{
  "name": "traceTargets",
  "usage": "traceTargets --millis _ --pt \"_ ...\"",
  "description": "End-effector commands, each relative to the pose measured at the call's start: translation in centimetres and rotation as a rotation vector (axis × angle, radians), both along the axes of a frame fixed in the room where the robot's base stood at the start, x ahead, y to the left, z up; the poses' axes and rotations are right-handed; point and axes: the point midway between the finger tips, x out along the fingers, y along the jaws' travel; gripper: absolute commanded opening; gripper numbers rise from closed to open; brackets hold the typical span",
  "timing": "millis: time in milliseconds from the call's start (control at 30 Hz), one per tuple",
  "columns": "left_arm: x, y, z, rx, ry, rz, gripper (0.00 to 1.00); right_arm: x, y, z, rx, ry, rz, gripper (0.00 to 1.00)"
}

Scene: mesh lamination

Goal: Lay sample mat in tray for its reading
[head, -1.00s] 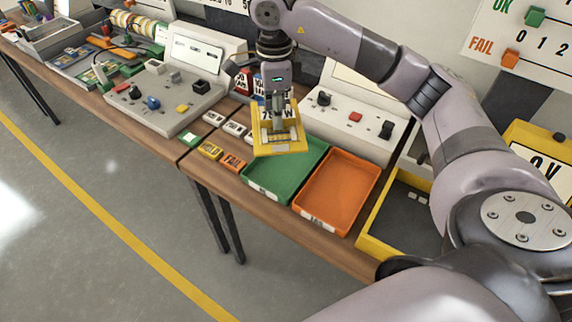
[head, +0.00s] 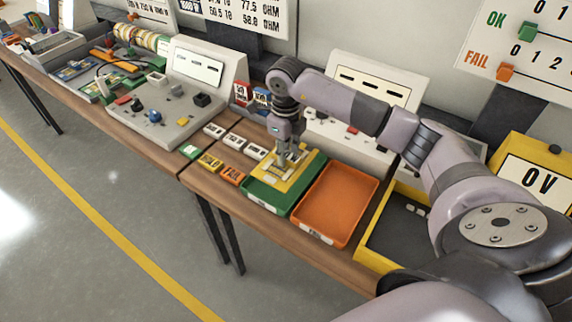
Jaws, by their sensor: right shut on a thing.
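My right gripper (head: 287,164) is shut on the yellow sample mat (head: 272,183), which has a pale pattern on it. The mat is at the green tray (head: 269,204), over its left and back part. I cannot tell whether the mat touches the tray floor. The gripper and wrist hide part of the mat. The orange tray (head: 335,205) stands empty just to the right of the green one. My left gripper does not show.
A yellow-rimmed bin (head: 374,261) with small pale pieces stands right of the orange tray. Small labelled blocks (head: 232,142) lie left of the green tray. Consoles (head: 205,69) stand behind. A yellow 0V sign (head: 531,174) is at the right.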

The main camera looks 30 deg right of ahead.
Motion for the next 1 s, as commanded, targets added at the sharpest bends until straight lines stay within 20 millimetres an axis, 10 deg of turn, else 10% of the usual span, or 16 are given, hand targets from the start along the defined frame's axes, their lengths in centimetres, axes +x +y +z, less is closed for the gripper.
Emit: traceTargets --millis 500,900,933,1000 --pt "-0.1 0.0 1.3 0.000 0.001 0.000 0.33 -0.1 0.0 -5.6 0.001 0.002 0.000 0.00" --pt "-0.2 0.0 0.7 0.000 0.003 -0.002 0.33 0.0 0.0 -6.5 -0.001 -0.001 0.001 0.00" --pt "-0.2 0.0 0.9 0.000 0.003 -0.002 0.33 0.0 0.0 -6.4 -0.001 -0.001 0.001 0.27" --pt "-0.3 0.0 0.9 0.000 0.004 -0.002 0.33 0.0 0.0 -6.3 0.000 -0.001 0.001 0.31"
